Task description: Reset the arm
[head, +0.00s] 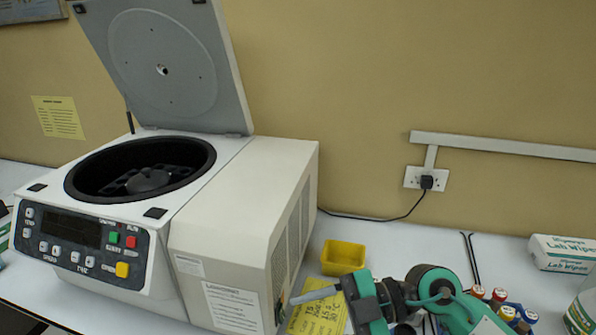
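My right gripper (296,299) comes in from the lower right on a green and black arm. It is low in front of the centrifuge's right side, over a yellow note on the bench. A grey finger points left; only one finger shows clearly, so I cannot tell whether it is open or shut. I see nothing clearly held in it. My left gripper is not in view. The white centrifuge (240,205) stands at the left with its grey lid (165,65) raised and its dark rotor bowl (140,170) exposed.
A yellow container (343,257) stands behind my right gripper. Several capped vials (507,312) are right of my arm. Dark tweezers (470,258) lie behind, with a Lab Wipes box (562,254) at the far right. A cable runs to the wall socket (426,179). The bench's back middle is clear.

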